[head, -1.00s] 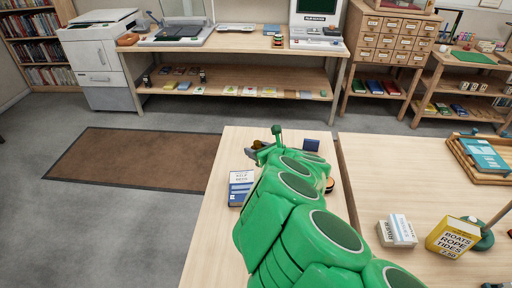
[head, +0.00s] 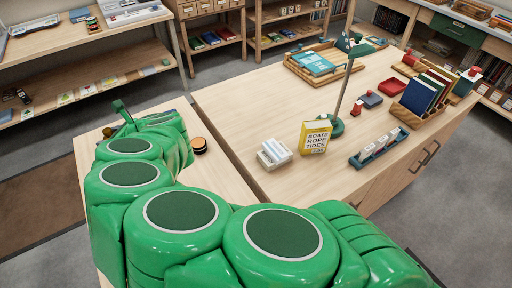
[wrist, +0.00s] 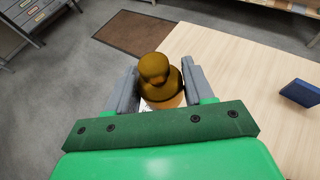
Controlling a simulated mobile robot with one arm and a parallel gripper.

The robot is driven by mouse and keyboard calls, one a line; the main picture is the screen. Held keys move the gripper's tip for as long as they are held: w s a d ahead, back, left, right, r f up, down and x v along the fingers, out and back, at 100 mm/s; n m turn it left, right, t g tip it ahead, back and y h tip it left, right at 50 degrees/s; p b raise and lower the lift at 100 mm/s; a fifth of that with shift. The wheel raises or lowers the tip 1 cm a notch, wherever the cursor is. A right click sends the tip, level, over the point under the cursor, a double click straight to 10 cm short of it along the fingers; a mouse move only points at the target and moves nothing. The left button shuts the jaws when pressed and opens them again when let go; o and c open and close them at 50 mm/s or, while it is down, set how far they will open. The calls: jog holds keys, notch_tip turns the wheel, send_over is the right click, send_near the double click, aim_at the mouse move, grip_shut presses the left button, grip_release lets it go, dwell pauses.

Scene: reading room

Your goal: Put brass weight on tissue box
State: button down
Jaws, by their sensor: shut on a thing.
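In the wrist view, the brass weight (wrist: 154,72), a dark golden piece with a round knob, sits between the grey fingers of my gripper (wrist: 158,88). The fingers are shut on it, and its lower part is partly hidden by the gripper. In the head view, my green arm hides the weight and the fingers. A small white box with grey markings (head: 274,153) lies on the right-hand table. It may be the tissue box, but its print is not readable.
A blue holder (head: 378,148) and a wooden book rack (head: 408,116) are farther right. A round orange-and-black thing (head: 199,145) is beside my arm. A gap separates the two tables.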

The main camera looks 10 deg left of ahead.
notch_tip(320, 180, up, 15)
jog(key=w+d+r+m+t+h, duration=0.1)
jog(key=w+d+m+t, duration=0.2)
jog(key=w, duration=0.3)
jog(key=w+d+r+m+t+h, duration=0.1)
jog(key=w+d+r+m+t, duration=0.1)
jog(key=w+d+m+t, duration=0.3)
jog(key=w+d+m+t+h, duration=0.3)
jog(key=w+d+m+h, duration=0.2)
jog(key=w+d+h, duration=0.35)
jog(key=m+g+h, duration=0.2)
jog(key=m+h, duration=1)
send_over(275, 149)
notch_tip(275, 149, down, 3)
notch_tip(275, 149, down, 26)
jog(key=shift+f, duration=0.1)
jog(key=shift+c, duration=2.1)
grip_release()
jog(key=shift+f, duration=0.1)
jog(key=shift+y, duration=0.25)
